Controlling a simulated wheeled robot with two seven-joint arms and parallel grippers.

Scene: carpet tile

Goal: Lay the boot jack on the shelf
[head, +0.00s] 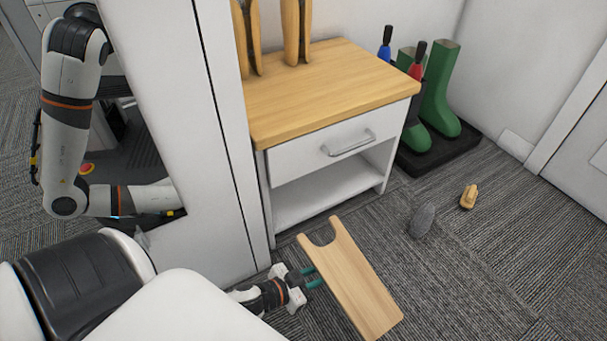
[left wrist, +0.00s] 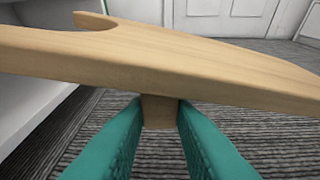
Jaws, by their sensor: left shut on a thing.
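The boot jack (head: 350,278) is a pale wooden board with a U-shaped notch at its far end. It is held tilted over the carpet in front of the cabinet. My left gripper (head: 312,279) is at its left side. In the left wrist view the boot jack (left wrist: 180,62) spans the picture, and the teal fingers (left wrist: 160,115) are shut on the small wooden block under the board. The shelf (head: 318,198) is the white open bay under the cabinet's drawer; its visible part is empty. My right gripper is not in view.
The cabinet has a wooden top (head: 325,88) with wooden shoe trees (head: 297,30) on it and a drawer handle (head: 348,143). A white panel (head: 225,130) borders its left. Green boots (head: 440,90) stand on a black tray (head: 440,155). A grey oval thing (head: 421,221) and a brush-like thing (head: 468,196) lie on carpet.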

